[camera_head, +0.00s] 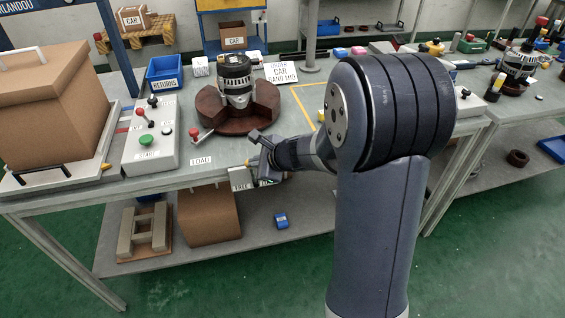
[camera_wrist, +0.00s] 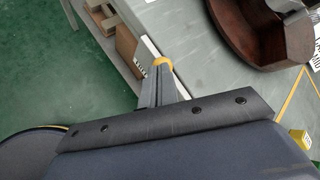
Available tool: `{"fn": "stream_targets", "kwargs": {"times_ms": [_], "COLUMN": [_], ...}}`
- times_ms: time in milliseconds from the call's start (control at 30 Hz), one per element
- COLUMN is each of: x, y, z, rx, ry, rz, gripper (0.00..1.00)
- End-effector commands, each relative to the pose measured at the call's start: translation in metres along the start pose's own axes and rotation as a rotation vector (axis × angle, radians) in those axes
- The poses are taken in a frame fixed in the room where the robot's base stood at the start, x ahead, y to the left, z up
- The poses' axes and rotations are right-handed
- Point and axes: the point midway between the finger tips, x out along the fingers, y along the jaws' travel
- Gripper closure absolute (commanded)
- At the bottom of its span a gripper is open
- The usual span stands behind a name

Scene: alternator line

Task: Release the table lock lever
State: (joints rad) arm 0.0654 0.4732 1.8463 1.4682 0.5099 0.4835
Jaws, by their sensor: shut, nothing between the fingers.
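A lever with a red knob (camera_head: 194,133) stands on the table beside the LOAD label, at the front left of the brown round turntable (camera_head: 207,106). The turntable carries an alternator (camera_head: 235,78) and also shows at the top right of the wrist view (camera_wrist: 247,42). My gripper (camera_head: 250,163) is at the table's front edge, right of the LOAD label and apart from the red-knobbed lever. In the wrist view its fingers (camera_wrist: 161,70) are shut and empty. A yellow rounded piece (camera_wrist: 163,62) shows at their tips; I cannot tell whether they touch it.
A control box (camera_head: 150,137) with a green START button and a red-knobbed lever stands at the left, beside a large cardboard box (camera_head: 55,110). A partly hidden label plate (camera_head: 241,180) hangs below the front edge. A blue RETURNS bin (camera_head: 165,71) is behind.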

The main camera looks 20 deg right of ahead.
Motion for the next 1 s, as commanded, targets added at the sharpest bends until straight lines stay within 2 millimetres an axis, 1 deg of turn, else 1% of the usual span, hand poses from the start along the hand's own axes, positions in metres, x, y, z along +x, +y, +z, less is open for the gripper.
{"fn": "stream_targets", "kwargs": {"times_ms": [33, 300, 567, 1000], "x": [0.001, 0.011, 0.010, 0.000], "y": [0.002, 0.009, 0.008, 0.000], "z": [0.007, 0.017, 0.015, 0.025], "rx": [-0.029, -0.122, -0.116, -0.116], "ry": [0.028, 0.149, 0.146, 0.144], "rz": [0.005, 0.002, 0.001, 0.001], "gripper": [1.00, 1.00, 1.00, 1.00]}}
